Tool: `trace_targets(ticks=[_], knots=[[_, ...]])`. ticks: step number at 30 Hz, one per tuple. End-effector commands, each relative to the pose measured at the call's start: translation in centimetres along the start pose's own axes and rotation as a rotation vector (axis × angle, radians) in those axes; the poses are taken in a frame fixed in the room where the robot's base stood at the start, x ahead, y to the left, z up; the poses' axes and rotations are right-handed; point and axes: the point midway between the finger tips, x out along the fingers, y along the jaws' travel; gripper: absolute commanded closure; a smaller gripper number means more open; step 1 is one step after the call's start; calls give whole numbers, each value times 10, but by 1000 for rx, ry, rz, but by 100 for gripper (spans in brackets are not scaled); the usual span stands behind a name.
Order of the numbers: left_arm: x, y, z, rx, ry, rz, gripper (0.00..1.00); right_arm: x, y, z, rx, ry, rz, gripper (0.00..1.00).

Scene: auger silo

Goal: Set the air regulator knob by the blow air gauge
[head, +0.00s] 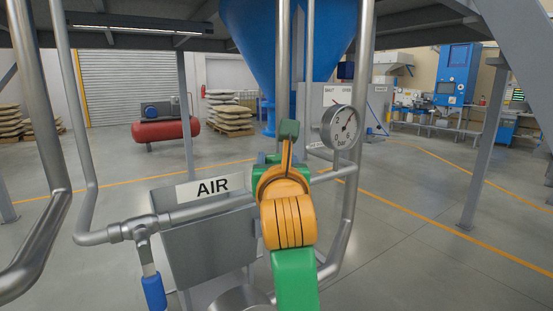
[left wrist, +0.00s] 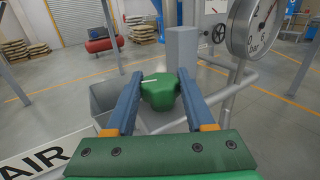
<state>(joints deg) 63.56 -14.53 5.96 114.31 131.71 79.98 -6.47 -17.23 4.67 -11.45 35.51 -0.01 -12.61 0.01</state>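The green faceted knob (left wrist: 160,92) with a white pointer mark shows in the left wrist view. My left gripper (left wrist: 160,72) has its two blue fingers on either side of the knob, spread apart. A narrow gap shows on the left; I cannot tell whether the right finger touches. In the head view my orange and green left wrist hides the knob and fingertips. The round white gauge (head: 339,128), marked in bar, stands right of my wrist; its dark needle points to the upper right. The gauge is cut off in the left wrist view (left wrist: 258,28). My right gripper is not in view.
A blue-handled valve (head: 153,290) hangs at lower left. Vertical pipes (head: 356,170) stand close on the right. Open floor lies farther right.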

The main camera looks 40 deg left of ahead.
Motion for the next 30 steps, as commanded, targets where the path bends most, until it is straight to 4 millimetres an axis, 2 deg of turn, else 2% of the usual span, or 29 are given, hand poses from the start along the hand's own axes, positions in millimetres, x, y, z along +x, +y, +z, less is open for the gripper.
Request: trace_targets(ticks=[8,17,23,30], knots=[[0,0,0,-1,-1,-22,100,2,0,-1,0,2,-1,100],[0,1,-2,-5,-4,-193,100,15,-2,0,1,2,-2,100],[-1,1,-5,-7,-9,-382,100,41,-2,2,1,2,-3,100],[-1,0,-7,-6,-8,-610,100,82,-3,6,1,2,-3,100]])
